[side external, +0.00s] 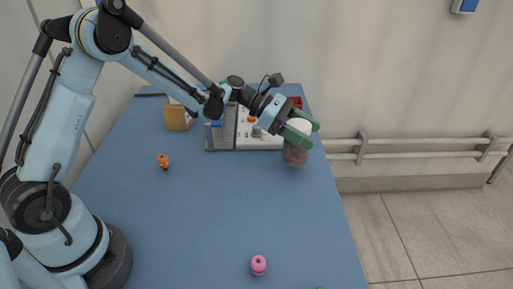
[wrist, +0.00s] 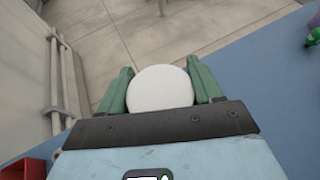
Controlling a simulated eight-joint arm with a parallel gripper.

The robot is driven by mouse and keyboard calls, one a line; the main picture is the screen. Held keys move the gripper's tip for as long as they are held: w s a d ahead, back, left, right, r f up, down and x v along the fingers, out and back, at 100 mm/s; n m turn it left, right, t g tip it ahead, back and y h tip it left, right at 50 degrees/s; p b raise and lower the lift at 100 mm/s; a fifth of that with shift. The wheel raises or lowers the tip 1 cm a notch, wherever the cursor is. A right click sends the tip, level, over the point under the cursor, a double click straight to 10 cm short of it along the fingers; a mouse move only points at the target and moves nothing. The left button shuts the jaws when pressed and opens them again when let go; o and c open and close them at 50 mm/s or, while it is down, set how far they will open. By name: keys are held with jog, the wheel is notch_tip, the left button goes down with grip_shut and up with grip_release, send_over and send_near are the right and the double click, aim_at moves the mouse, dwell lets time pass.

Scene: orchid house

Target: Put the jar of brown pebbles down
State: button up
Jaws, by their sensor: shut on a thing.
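The jar of brown pebbles (side external: 295,154) has a white lid and a see-through brownish body. My gripper (side external: 306,131) has green fingers and is shut on the jar near its lid, at the right part of the blue table (side external: 220,215). In the wrist view the white lid (wrist: 160,89) sits between the two green fingers of my gripper (wrist: 161,88), and the lid hides the jar's body. I cannot tell whether the jar's base touches the table.
A grey tray (side external: 214,139) with small items stands behind the jar to the left. A tan box (side external: 178,117), an orange item (side external: 163,161) and a pink item (side external: 258,265) stand on the table. A red bin (side external: 296,102) is at the back. The table's right edge is close to the jar; its middle is clear.

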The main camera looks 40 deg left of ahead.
aim_at(292, 154)
jog(key=shift+f, duration=1.5)
jog(key=shift+f, duration=0.15)
jog(key=o, duration=1.6)
jog(key=shift+c, duration=0.2)
